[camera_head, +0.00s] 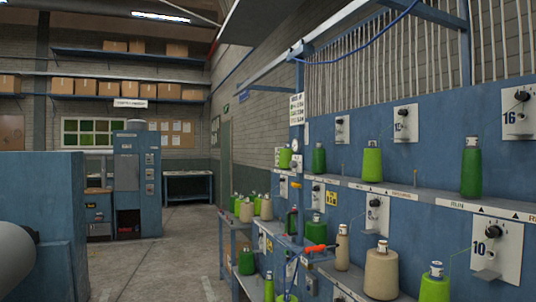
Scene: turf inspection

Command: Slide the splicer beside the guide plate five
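An orange-red and dark tool (316,248) sits on a blue bracket low on the blue post (297,120), in front of the yarn rack. It looks like the splicer, but it is small and I cannot be sure. White guide plates with dark knobs are fixed to the blue rack. One plate reads 16 (517,122) and a lower one reads 10 (485,262). Smaller plates (342,131) (376,214) stand farther left, and I cannot read a five on any of them. Neither of my grippers is in view.
Green and beige yarn cones (381,274) stand along the rack's shelves (410,192). A blue cabinet (127,180) and a table (188,174) stand at the back. The concrete aisle (180,250) between is clear.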

